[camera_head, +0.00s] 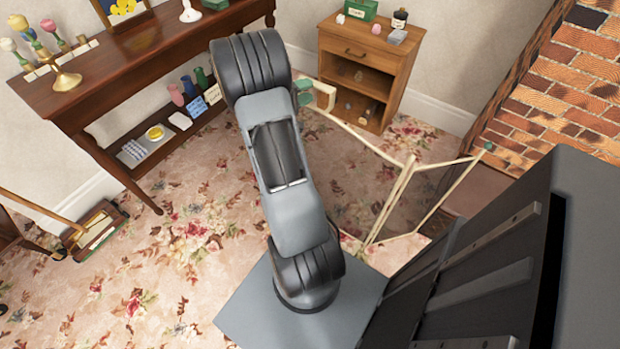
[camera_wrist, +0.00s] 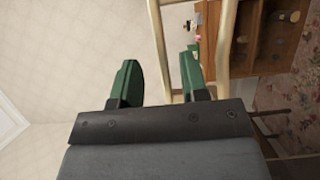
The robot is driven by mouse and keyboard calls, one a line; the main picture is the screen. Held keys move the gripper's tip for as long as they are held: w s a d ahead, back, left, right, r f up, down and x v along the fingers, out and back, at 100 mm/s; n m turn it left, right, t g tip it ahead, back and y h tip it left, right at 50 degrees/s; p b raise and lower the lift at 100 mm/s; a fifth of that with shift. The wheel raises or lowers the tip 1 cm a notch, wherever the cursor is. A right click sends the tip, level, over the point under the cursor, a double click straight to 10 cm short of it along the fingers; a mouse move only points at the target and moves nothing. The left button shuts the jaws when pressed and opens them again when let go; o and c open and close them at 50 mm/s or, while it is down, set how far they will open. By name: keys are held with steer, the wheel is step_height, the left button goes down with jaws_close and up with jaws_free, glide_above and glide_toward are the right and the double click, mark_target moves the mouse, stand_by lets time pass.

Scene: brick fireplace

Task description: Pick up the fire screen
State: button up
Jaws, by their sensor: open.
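The fire screen (camera_head: 408,183) is a folding, cream-framed screen with see-through panels, standing on the carpet in the head view. My gripper (camera_head: 304,92) shows partly past the arm, right beside that end of the frame. In the wrist view my gripper (camera_wrist: 158,78) is open, with two green fingers apart. A cream bar of the fire screen (camera_wrist: 159,40) shows in the gap between the fingers. I cannot tell whether it lies between the fingertips or beyond them. Another cream bar runs to the right of the fingers.
A wooden cabinet (camera_head: 369,52) with small items stands behind the screen. A long wooden side table (camera_head: 130,62) holding ornaments is at the left. The brick fireplace (camera_head: 571,85) is at the right. Flowered carpet (camera_head: 185,245) is open at the lower left.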

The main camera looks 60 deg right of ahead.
mark_target(322, 85)
steer(key=x, duration=0.4)
steer(key=shift+s+a, duration=0.2)
steer(key=shift+s, duration=0.15)
steer(key=shift+s+d, duration=0.25)
steer(key=shift+d, duration=0.35)
jaws_close()
stand_by(0.6)
steer(key=shift+w+r, duration=0.1)
